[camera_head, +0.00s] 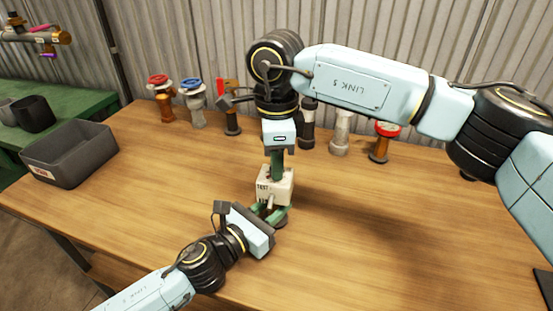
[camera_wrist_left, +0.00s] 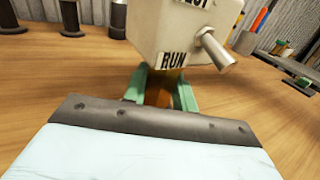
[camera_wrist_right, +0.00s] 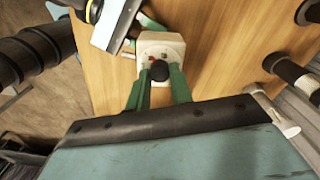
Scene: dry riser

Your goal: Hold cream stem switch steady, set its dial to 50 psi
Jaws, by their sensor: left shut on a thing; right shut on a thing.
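The cream stem switch (camera_head: 273,186) is a boxy cream head standing upright on the wooden table. In the left wrist view its head (camera_wrist_left: 165,35) carries "RUN" lettering and a small side lever (camera_wrist_left: 216,52), above a brownish stem. My left gripper (camera_head: 271,213) is low beside it, its green fingers shut around the stem under the head. My right gripper (camera_head: 277,170) comes down from above, shut on the dark round dial (camera_wrist_right: 160,70) on the head's top. Dial markings are too small to read, and the fingers partly hide the dial.
A grey bin (camera_head: 68,155) stands at the table's left end. Several valves line the back, among them a red-topped one (camera_head: 161,92), a blue-topped one (camera_head: 193,99) and a red-wheeled one (camera_head: 383,138). A corrugated wall is behind. The table's right half is largely clear.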

